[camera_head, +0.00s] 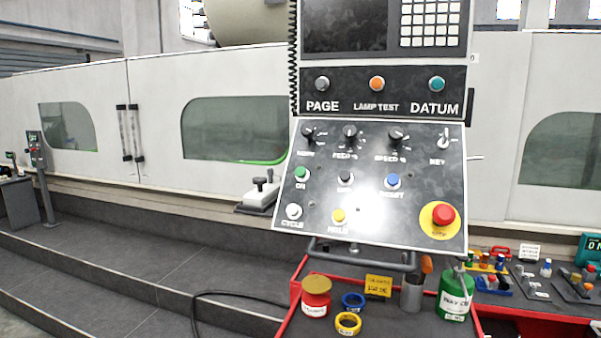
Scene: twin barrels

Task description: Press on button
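A black control panel (380,215) stands in front of me, right of the picture's middle. The green button (302,174) sits at the panel's left side, with a label below it that reads "ON". A white button (293,211) labelled "CYCLE" is below it, and a dark button (345,177) is to its right. A blue button (392,181), a yellow button (338,216) labelled "HOLD" and a big red mushroom button (443,215) on a yellow disc are also on the panel. Neither of my grippers shows in this view.
A red-edged cart (290,322) below the panel bears a red jar (316,297), tape rolls (348,323) and a green can (455,295). A bench with small parts (540,285) is at right. A large white machine (200,120) fills the back. Grey floor (120,290) is open at left.

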